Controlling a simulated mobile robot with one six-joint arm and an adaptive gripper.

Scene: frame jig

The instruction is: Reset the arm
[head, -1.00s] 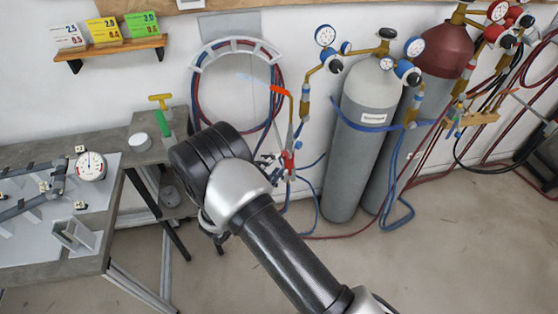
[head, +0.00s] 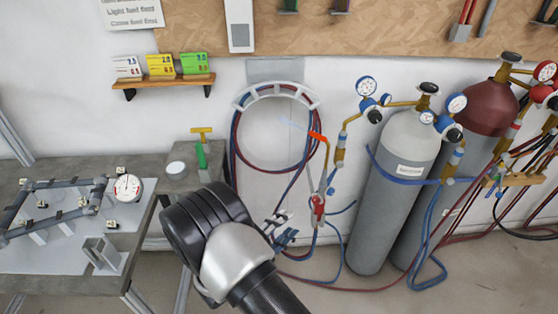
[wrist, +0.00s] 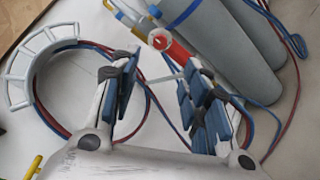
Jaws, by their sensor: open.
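My arm reaches from the bottom of the head view toward the wall, and its dark rounded joint hides part of the bench edge. My gripper (head: 284,229) shows small beyond the arm, below the hose coil and left of the torch (head: 318,206). In the wrist view my gripper (wrist: 160,98) has its two blue-padded fingers spread apart with nothing held between them. The red part of the torch (wrist: 172,48) shows beyond the gap between the fingers. From these views I cannot tell how far the torch is from the fingertips.
A hose coil hangs on a grey wall holder (head: 277,91). Gas cylinders, a grey one (head: 388,210) and a maroon-topped one (head: 488,108), stand at right with loose hoses. The bench at left holds a tube frame (head: 50,185), a dial gauge (head: 127,188) and a green-and-yellow clamp (head: 202,150).

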